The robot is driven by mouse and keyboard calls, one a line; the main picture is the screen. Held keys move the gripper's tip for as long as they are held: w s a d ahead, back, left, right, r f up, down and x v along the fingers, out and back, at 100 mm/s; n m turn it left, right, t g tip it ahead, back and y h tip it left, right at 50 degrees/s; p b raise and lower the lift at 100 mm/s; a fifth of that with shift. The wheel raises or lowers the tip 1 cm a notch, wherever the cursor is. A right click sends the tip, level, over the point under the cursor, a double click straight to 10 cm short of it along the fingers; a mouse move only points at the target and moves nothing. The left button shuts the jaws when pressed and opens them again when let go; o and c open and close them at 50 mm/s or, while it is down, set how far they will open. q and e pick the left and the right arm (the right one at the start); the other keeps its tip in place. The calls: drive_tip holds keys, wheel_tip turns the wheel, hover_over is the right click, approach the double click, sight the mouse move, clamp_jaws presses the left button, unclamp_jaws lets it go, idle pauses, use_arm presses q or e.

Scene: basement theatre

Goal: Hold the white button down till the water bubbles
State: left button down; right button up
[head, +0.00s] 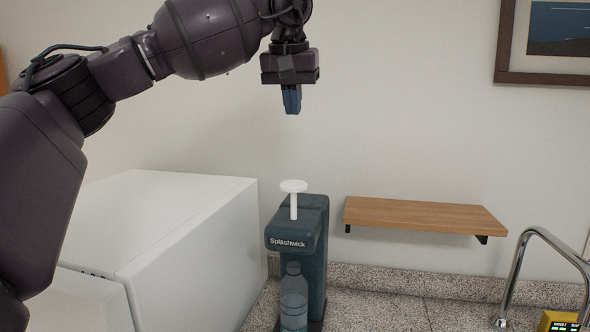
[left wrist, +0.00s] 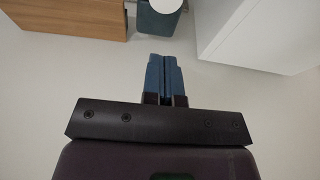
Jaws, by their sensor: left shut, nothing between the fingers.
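The white button (head: 294,187) is a round cap on a thin stem. It stands up from the top of the dark teal Splashwick machine (head: 297,228) in the head view. A clear bottle (head: 294,300) stands under the machine's front; no bubbles can be made out in it. My left gripper (head: 292,112) points down, blue fingers shut and empty, well above the button and apart from it. In the left wrist view the shut fingers (left wrist: 164,58) point toward the white button (left wrist: 166,5) and the machine (left wrist: 158,24) at the top edge. My right gripper is not in view.
A white box-shaped appliance (head: 180,215) stands left of the machine. A wooden wall shelf (head: 425,216) is to its right. A metal tap (head: 512,265) and a yellow item (head: 558,322) are at the lower right. The speckled counter (head: 375,312) is bare between machine and tap.

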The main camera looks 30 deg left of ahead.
sight(297, 183)
use_arm(q)
drive_tip(key=x, duration=0.8)
drive_tip(key=p+x, duration=0.1)
drive_tip(key=x, duration=0.4)
drive_tip(key=shift+s, duration=0.4)
drive_tip(key=shift+f, duration=0.55)
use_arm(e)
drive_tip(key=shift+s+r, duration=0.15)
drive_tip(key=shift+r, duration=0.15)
